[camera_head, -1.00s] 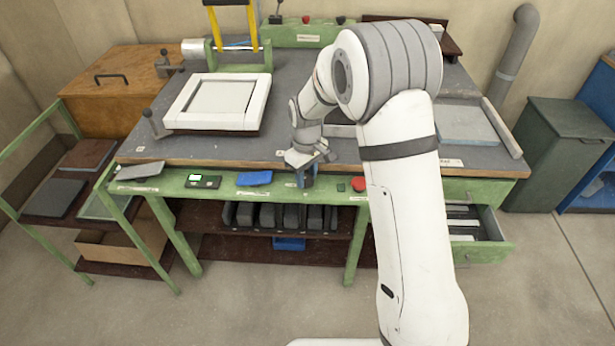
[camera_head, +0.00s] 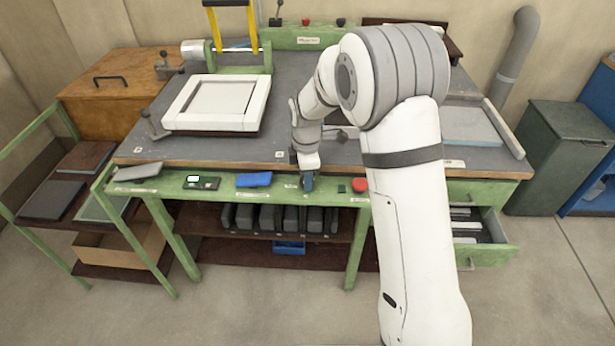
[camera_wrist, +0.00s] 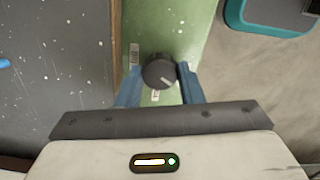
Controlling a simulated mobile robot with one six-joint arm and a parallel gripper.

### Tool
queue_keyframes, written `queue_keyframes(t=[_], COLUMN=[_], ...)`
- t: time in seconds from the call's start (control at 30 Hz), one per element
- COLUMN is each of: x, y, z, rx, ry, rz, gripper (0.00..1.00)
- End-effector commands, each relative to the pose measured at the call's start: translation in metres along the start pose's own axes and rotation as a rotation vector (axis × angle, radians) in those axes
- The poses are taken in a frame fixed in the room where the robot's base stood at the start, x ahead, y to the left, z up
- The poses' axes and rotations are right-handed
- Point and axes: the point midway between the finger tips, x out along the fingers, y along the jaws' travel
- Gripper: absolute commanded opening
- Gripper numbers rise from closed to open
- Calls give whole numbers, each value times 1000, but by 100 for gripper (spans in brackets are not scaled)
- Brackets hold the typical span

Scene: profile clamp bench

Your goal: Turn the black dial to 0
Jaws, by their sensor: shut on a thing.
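The black dial (camera_wrist: 159,72) sits on the green front panel of the bench. It is round, with a pale pointer line on its face that slants toward the lower right in the wrist view. My gripper (camera_wrist: 160,88) has its two blue fingers on either side of the dial and is shut on it. In the head view my gripper (camera_head: 307,182) is at the bench's front rail, and the dial is hidden there behind it. White labels lie beside and below the dial in the wrist view; their print is too small to read.
On the green front rail (camera_head: 222,190) are a small display unit (camera_head: 202,183), a blue item (camera_head: 254,180) and a red button (camera_head: 360,185). A white frame (camera_head: 218,103) lies on the grey bench top. An open drawer (camera_head: 490,248) juts out at right.

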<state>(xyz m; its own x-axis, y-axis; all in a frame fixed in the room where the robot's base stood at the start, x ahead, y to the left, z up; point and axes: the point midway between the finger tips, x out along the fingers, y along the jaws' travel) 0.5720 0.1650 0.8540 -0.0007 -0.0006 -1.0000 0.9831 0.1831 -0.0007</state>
Motion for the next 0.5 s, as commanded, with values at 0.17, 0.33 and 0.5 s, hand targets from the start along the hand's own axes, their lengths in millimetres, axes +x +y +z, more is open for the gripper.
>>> queue_keyframes(t=[0.17, 0.33, 0.5], x=[-1, -1, -1], y=[1, 1, 1], z=[0, 0, 0], rx=[-163, -308, -426], ry=[0, 0, 0], rz=[4, 4, 4], gripper=[11, 11, 11])
